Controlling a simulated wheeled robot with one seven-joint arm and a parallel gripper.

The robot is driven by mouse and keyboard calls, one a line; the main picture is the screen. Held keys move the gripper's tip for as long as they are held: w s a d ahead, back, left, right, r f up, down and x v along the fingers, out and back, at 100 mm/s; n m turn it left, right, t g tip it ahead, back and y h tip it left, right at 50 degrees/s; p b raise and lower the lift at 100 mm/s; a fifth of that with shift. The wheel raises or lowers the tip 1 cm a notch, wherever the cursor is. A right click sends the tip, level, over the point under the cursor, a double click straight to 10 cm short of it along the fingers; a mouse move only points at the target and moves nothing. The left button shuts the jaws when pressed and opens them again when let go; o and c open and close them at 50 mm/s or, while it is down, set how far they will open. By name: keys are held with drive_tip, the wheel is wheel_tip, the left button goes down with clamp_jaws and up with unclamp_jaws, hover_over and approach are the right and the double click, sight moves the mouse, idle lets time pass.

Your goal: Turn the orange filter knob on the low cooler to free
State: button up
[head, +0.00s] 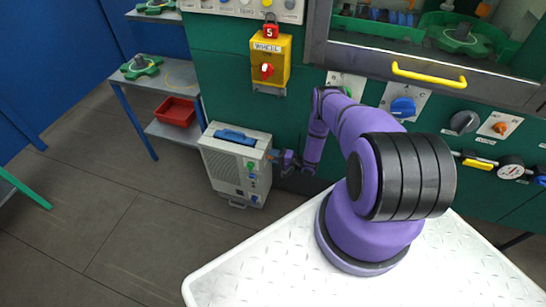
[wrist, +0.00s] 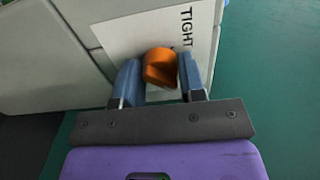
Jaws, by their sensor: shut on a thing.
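The low cooler (head: 222,165) is a pale grey box on the floor with a blue handle on top, left of my arm in the head view. Its side also shows in the wrist view (wrist: 40,60). The orange filter knob (wrist: 160,68) sits on a white label plate (wrist: 120,30) reading "TIGHT"; the rest of the label is hidden. My gripper (wrist: 160,82) has its two blue fingers on either side of the knob, shut on it. In the head view my gripper (head: 276,156) is at the cooler's right side, and the knob is hard to make out there.
A green machine wall stands behind, with a yellow "WHEEL" box (head: 270,62) and a yellow bar handle (head: 428,76). A shelf with a red bin (head: 175,111) is left of the cooler. The floor (head: 110,210) in front is clear.

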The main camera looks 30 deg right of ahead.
drive_tip(key=shift+s, duration=0.1)
drive_tip(key=o, duration=0.9)
drive_tip(key=shift+d, duration=0.1)
drive_tip(key=v, duration=0.7)
drive_tip(key=shift+s+d, duration=0.1)
drive_tip(key=shift+s, duration=0.05)
drive_tip(key=shift+s, duration=0.15)
